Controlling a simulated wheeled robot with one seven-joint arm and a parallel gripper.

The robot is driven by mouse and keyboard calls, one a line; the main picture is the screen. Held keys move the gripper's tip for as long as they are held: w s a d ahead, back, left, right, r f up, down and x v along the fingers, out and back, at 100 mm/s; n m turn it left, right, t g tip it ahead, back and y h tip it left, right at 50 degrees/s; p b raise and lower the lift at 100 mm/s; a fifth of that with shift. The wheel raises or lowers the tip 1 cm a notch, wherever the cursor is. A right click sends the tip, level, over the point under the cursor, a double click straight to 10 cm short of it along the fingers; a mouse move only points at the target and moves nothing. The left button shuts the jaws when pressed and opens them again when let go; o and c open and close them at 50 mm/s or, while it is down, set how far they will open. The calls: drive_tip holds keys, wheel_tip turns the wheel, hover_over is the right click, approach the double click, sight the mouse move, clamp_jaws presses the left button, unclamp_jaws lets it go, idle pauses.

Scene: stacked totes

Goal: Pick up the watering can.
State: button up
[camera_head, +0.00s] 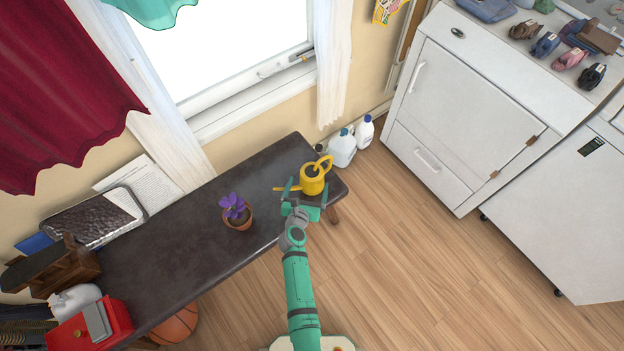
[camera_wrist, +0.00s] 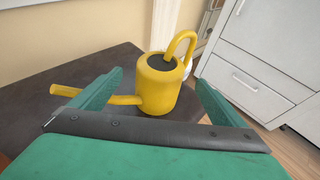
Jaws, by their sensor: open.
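A yellow watering can (camera_head: 313,181) stands upright near the right end of a dark bench. Its spout points left and its curved handle rises at the upper right. It also shows in the wrist view (camera_wrist: 158,84), ahead of my gripper and between the lines of the two fingers. My gripper (camera_head: 308,190) is open and empty, with a finger on either side of the can's near side. In the wrist view, the spout passes behind the left finger of my gripper (camera_wrist: 158,85). I cannot tell whether that finger touches the spout.
The dark bench (camera_head: 190,262) carries a potted purple flower (camera_head: 237,211) left of the can. White bottles (camera_head: 342,149) stand past the bench's right end, by the wall. A white cabinet (camera_head: 465,110) is at the right. The wooden floor (camera_head: 400,260) in between is clear.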

sight(312, 172)
drive_tip(key=shift+x, duration=3.9)
drive_tip(key=shift+d+r, duration=0.15)
drive_tip(key=shift+c, duration=0.7)
drive_tip(key=c, duration=2)
drive_tip(key=shift+w+r, duration=0.15)
